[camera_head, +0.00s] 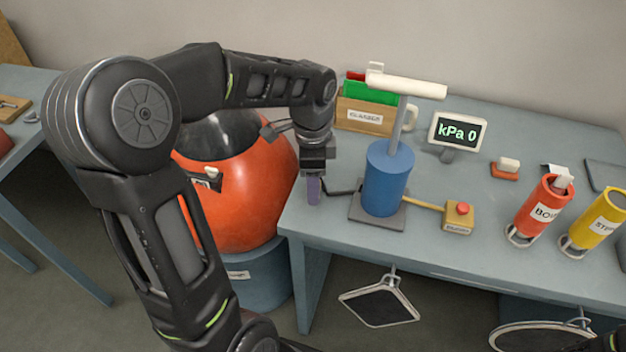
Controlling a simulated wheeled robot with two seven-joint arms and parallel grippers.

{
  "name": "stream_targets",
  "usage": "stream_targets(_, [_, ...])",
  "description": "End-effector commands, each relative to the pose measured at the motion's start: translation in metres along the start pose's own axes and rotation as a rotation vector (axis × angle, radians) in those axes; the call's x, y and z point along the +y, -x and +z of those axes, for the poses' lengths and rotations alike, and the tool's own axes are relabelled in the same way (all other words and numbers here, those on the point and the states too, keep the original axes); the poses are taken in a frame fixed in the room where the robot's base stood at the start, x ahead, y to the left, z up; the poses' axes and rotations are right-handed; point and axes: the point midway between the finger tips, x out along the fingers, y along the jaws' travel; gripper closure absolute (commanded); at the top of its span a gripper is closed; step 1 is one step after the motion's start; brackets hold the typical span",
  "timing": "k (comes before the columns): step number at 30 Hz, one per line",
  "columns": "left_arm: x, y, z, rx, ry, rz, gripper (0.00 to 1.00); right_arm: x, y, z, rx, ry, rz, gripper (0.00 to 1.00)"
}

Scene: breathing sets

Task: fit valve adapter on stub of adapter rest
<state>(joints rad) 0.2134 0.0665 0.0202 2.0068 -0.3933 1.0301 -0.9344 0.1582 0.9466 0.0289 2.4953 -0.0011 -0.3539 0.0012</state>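My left arm reaches over from the left, and its gripper (316,168) points down at the table's left front corner. A dark hose (340,192) runs from this spot to the blue pump (385,180) with a white handle. The finger gap is too small to make out. No separate adapter or stub can be made out. My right gripper is out of view.
A large orange ball (240,180) on a blue stand (258,275) is left of the table (450,255). A yellow box with a red button (459,216), a display reading kPa 0 (458,133), and red (542,208) and yellow (598,220) holders stand right of the pump.

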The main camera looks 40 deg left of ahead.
Motion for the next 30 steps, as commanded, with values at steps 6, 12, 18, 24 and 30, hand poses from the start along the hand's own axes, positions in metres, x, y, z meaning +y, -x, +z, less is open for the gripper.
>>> stream_targets(6, [0.0,0.004,0.0,0.0,0.0,-0.001,0.47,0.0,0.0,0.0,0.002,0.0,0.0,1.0])
stream_targets(12, [-0.001,0.03,0.0,0.001,-0.001,-0.004,0.47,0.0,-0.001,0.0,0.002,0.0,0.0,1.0])
stream_targets(18, [-0.001,0.063,-0.001,0.001,0.0,-0.002,0.47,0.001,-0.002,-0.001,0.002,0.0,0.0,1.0])
stream_targets(24, [0.0,0.078,0.0,0.001,0.0,-0.001,0.47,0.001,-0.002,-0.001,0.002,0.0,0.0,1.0])
stream_targets(30, [0.0,0.078,0.0,0.0,0.0,0.0,0.47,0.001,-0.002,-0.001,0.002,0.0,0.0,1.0])
